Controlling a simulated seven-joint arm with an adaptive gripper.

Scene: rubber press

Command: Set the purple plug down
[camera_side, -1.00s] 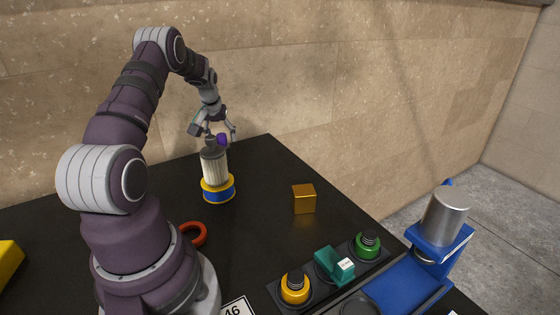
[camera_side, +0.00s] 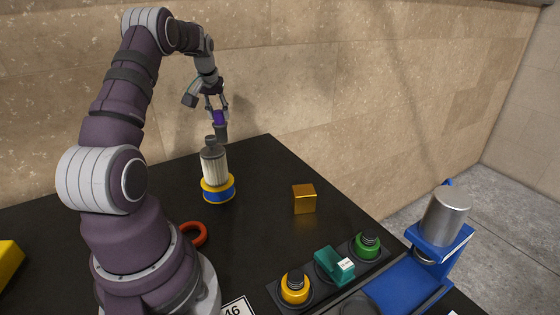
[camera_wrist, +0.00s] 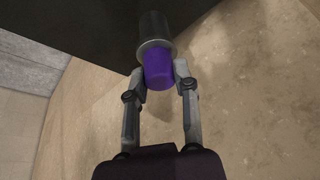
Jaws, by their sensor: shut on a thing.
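The purple plug (camera_side: 218,117) is held up in the air, with a dark grey cylindrical end (camera_side: 221,133) pointing down. My gripper (camera_side: 218,108) is shut on its purple part, above and slightly right of the canister near the table's back edge. In the wrist view the purple plug (camera_wrist: 159,68) sits between the two fingers of my gripper (camera_wrist: 160,74), with its dark end (camera_wrist: 153,28) pointing away over the black table. Whether the dark end touches the canister's top cannot be told from the side view; it appears apart.
A ribbed pale canister (camera_side: 214,168) with a dark cap stands in a blue and yellow base (camera_side: 218,190). The table (camera_side: 255,165) is clear behind the cube.

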